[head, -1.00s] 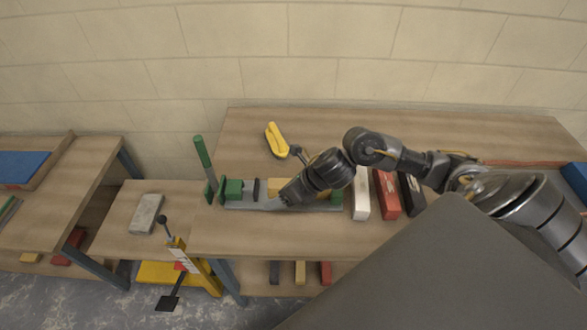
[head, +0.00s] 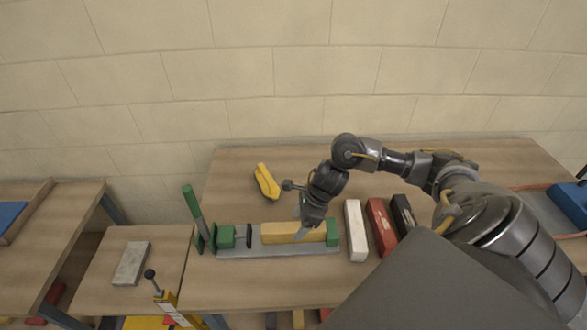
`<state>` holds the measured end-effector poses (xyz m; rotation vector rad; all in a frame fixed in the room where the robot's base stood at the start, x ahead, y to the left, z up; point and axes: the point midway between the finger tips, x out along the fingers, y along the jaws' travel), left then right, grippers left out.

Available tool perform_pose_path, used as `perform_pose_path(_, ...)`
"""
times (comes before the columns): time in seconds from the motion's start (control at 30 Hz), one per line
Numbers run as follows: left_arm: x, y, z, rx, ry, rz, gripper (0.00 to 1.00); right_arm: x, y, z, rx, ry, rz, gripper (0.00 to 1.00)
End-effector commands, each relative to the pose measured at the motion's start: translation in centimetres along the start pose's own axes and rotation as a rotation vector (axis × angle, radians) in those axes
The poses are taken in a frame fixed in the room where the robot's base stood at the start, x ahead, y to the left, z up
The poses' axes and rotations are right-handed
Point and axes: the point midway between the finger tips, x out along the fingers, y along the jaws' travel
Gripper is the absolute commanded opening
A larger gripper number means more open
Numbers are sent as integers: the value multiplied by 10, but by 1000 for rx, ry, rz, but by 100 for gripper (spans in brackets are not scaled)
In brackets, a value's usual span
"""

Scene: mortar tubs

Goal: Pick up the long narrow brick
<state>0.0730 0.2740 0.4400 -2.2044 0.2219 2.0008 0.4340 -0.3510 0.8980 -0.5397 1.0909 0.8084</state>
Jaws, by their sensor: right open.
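A long narrow yellow brick (head: 284,232) lies lengthwise in a grey and green vise (head: 262,250), between its green jaws. White (head: 356,230), red (head: 381,228) and black (head: 403,213) bricks, also long, lie side by side to the right of the vise. My right gripper (head: 303,227) points down at the right part of the yellow brick. It is open, and its fingers partly hide the brick; I cannot tell whether they touch it. My left gripper is not in view.
A yellow object (head: 267,181) lies behind the vise. The vise has an upright green handle (head: 193,204) at its left end. A grey block (head: 131,263) lies on the lower table at left. The bench (head: 240,280) is clear in front of the vise.

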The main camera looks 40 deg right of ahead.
Motion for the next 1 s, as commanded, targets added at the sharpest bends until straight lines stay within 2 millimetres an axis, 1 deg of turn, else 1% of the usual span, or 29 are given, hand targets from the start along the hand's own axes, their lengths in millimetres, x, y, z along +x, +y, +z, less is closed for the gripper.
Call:
perform_pose_path(0.07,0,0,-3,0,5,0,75,1,0,0,0,0,0,65)
perform_pose_path(0.17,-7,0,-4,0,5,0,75,7,0,3,3,0,2,65)
perform_pose_path(0.3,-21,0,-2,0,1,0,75,27,0,6,5,0,4,65)
perform_pose_path(0.4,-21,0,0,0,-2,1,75,43,-1,5,2,0,2,65)
perform_pose_path(0.47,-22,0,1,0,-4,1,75,48,-1,5,1,1,1,65)
perform_pose_path(0.57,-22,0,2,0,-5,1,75,52,-1,4,0,1,-1,65)
perform_pose_path(0.73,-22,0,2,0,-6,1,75,53,-1,4,-1,1,-1,65)
perform_pose_path(0.77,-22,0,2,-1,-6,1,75,53,-1,4,-1,1,-1,64)
perform_pose_path(1.0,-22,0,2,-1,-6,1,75,52,-1,4,-1,1,-1,33)
